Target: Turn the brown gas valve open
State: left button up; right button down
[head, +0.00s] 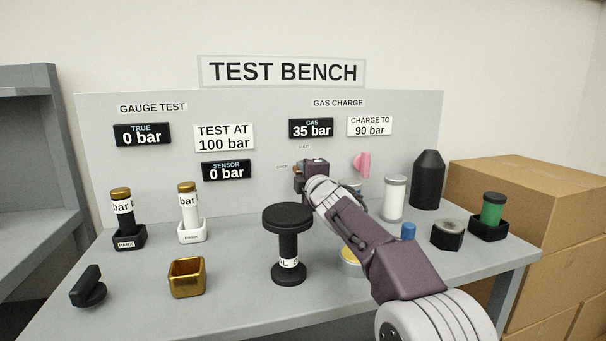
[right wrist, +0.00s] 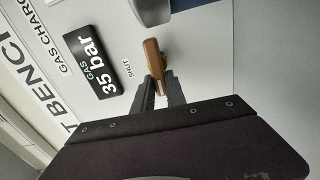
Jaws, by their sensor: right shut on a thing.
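The brown gas valve (right wrist: 154,60) is a short bar handle on the grey back panel, beside the label SHUT. My right gripper (right wrist: 161,88) is shut on its lower part in the right wrist view, one finger on each side. In the head view my right gripper (head: 299,180) reaches the panel below the gas display, and the valve is mostly hidden behind it. The gas display (head: 311,128) reads 35 bar, and the sign beside it (head: 369,126) reads CHARGE TO 90 bar. My left gripper is not in view.
A pink handle (head: 362,164) is on the panel right of my gripper. A black round-topped stand (head: 288,243), a white cylinder (head: 394,198) and a black bottle (head: 428,180) stand on the bench. A gold square cup (head: 187,277) stands front left. Cardboard boxes (head: 505,190) are at the right.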

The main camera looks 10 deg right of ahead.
jog(key=shift+f+n, duration=0.15)
jog(key=shift+n, duration=0.15)
dwell(0.4)
jog(key=c, duration=1.4)
grip_release()
jog(key=shift+o, duration=0.2)
jog(key=s+b, duration=0.2)
jog(key=s, duration=0.7)
jog(key=shift+d, duration=0.15)
